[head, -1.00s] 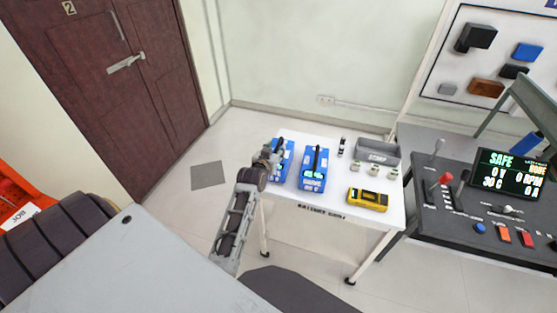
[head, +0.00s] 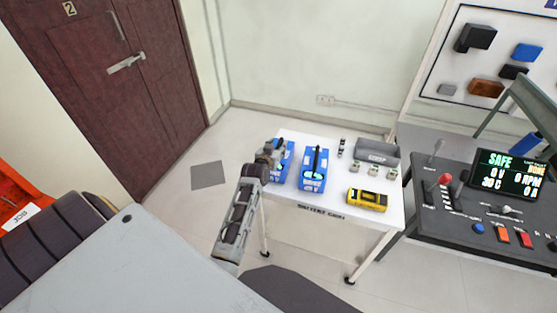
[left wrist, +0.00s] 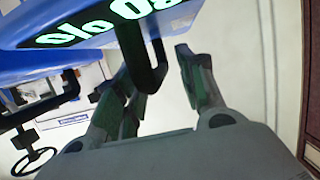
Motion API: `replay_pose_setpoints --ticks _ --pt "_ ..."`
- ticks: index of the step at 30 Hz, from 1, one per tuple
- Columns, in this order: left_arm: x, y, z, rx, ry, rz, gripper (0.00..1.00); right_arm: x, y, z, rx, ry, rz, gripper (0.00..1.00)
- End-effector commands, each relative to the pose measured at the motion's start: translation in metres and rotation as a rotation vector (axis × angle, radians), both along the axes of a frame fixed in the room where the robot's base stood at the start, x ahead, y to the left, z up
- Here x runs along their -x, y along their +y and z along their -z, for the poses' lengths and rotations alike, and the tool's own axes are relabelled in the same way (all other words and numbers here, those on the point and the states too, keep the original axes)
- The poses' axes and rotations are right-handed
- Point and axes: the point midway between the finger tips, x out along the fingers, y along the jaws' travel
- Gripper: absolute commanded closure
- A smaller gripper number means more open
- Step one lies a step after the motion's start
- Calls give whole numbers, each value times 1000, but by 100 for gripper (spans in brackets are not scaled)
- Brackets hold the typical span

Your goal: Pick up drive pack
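Two blue drive packs with black top handles stand on a white table (head: 345,213). The left pack (head: 286,165) is partly hidden by my left gripper (head: 272,153); the other pack (head: 313,178) stands just right of it and is clear. In the left wrist view, a blue pack (left wrist: 75,22) with green glowing digits fills the top. Its black handle (left wrist: 153,82) hangs between the fingers of my left gripper (left wrist: 162,72). The fingers are apart, with a gap to the right finger. Contact with the left finger is unclear. My right gripper is not in view.
A yellow meter (head: 367,200), a grey bin (head: 377,153), several small pale parts and a small dark upright item (head: 341,147) share the table. A dark control console (head: 455,205) stands close on the right. Floor is free left of the table.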

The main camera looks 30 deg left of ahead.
Motion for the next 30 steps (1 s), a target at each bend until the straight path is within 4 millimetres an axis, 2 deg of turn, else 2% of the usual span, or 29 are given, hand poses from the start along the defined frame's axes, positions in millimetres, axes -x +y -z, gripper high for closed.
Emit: replay_pose_setpoints --ticks 8,24,30 --pt "-16 4 5 1 -1 0 61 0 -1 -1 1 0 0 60" --pt "-18 4 6 1 0 0 61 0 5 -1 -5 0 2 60" --pt "-18 4 6 1 0 0 86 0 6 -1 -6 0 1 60"
